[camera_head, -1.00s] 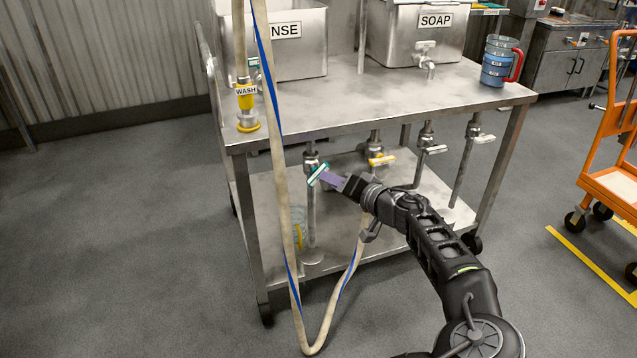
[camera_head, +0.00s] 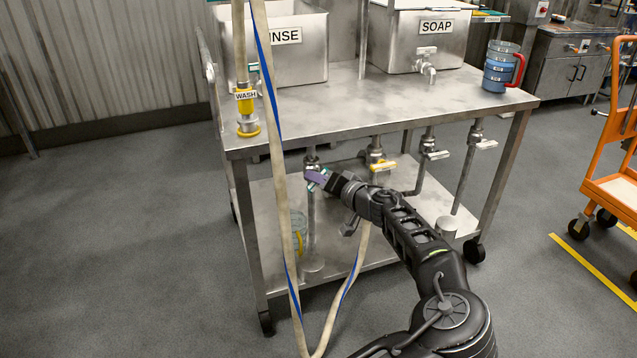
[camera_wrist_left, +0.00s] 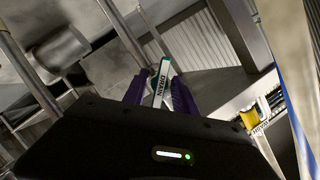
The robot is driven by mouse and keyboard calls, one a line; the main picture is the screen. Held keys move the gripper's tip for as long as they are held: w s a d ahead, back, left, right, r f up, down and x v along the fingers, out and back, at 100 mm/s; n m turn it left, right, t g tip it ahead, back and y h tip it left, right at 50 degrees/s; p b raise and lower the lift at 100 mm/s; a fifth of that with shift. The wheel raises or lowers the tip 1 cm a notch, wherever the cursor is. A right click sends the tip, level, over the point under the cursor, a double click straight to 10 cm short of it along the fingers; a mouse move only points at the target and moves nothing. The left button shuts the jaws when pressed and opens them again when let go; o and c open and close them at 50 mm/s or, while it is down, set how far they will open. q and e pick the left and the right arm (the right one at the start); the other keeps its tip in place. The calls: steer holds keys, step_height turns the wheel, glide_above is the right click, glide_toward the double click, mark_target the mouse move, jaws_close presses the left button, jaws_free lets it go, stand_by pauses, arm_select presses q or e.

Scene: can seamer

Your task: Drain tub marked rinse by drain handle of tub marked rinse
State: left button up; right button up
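The tub marked rinse (camera_head: 305,62) stands at the back left of the steel table, its sign partly hidden by a hanging hose. Its drain handle (camera_wrist_left: 160,82), white and teal with the word DRAIN, sits under the tabletop on a vertical pipe. My left gripper (camera_head: 315,179) is at that handle, and in the head view it covers most of it. In the left wrist view its purple fingers (camera_wrist_left: 158,93) stand on both sides of the handle, with narrow gaps seeming to show. My right gripper is out of view.
A beige and blue hose (camera_head: 277,150) hangs in front of the table beside my gripper. A yellow drain handle (camera_head: 381,166) and white ones (camera_head: 437,154) are to the right. The soap tub (camera_head: 440,48) and a blue jug (camera_head: 500,68) stand on the tabletop (camera_head: 400,105).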

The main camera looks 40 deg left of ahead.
arm_select(q)
steer(key=shift+w+a, duration=0.1)
steer(key=shift+a, duration=0.15)
jaws_close()
steer(key=shift+f, duration=0.1)
stand_by(0.4)
